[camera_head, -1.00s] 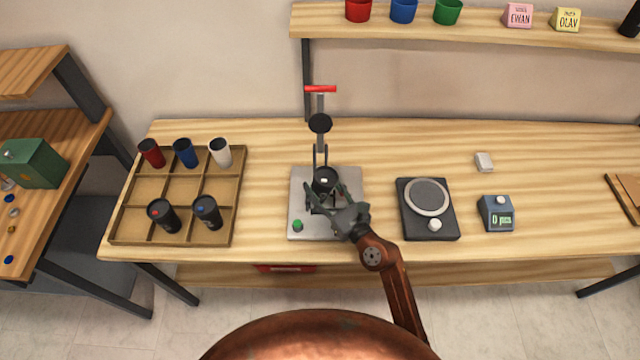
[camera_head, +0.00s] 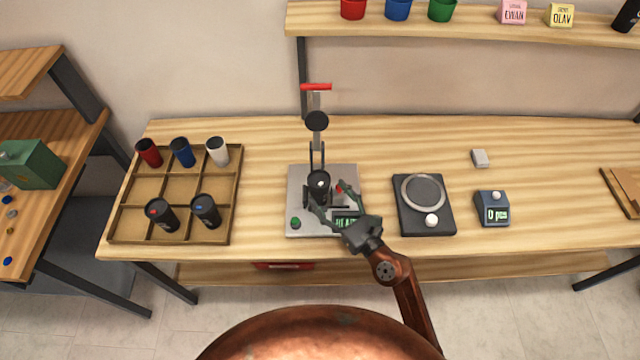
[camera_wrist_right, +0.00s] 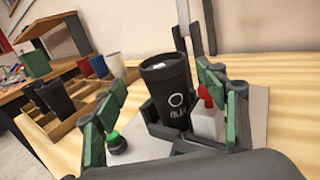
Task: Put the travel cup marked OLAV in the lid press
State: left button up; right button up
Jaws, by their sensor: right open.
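The lid press (camera_head: 317,122) stands on a light grey base plate, with a red handle at the top of its column. A black travel cup (camera_head: 319,186) stands upright in its holder. In the right wrist view the cup (camera_wrist_right: 168,88) shows a white ring and partly readable lettering like "OLA". My right gripper (camera_head: 332,196) is open, its fingers spread on either side of the cup and apart from it. In the right wrist view its green-padded fingers stand left and right of the cup. My left gripper is not in view.
A wooden tray (camera_head: 236,190) at left holds red, blue and white cups and two black cups. A round-plate device (camera_head: 424,205) and a small display box (camera_head: 492,208) stand to the right. The press base has a green button (camera_head: 295,223) and a lit display.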

jog(key=v, duration=0.6)
